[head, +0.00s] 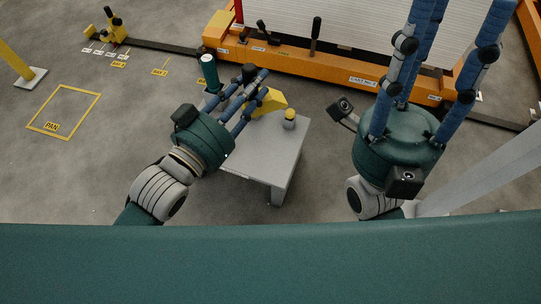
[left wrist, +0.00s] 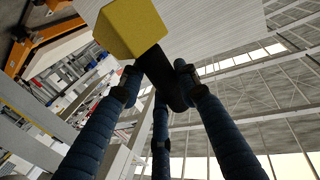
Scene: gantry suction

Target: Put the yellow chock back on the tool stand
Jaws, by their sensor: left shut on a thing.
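The yellow chock (head: 270,102) is a wedge-shaped block at the far side of the grey tool stand (head: 262,162). It also shows large at the top of the left wrist view (left wrist: 130,30), with a dark handle (left wrist: 165,80). My left gripper (head: 255,88) is shut on the chock by this handle. The chock overlaps the stand's far edge in the head view; I cannot tell whether it touches the top. My right gripper (head: 455,25) is to the right of the stand, fingers spread and apparently empty, tips cut off by the picture edge.
A small grey cylinder with a yellow top (head: 290,118) stands on the stand's far right. A green cylinder (head: 209,72) stands beyond my left gripper. An orange beam frame (head: 330,68) with levers lies behind. The stand's near top is bare; open floor lies left.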

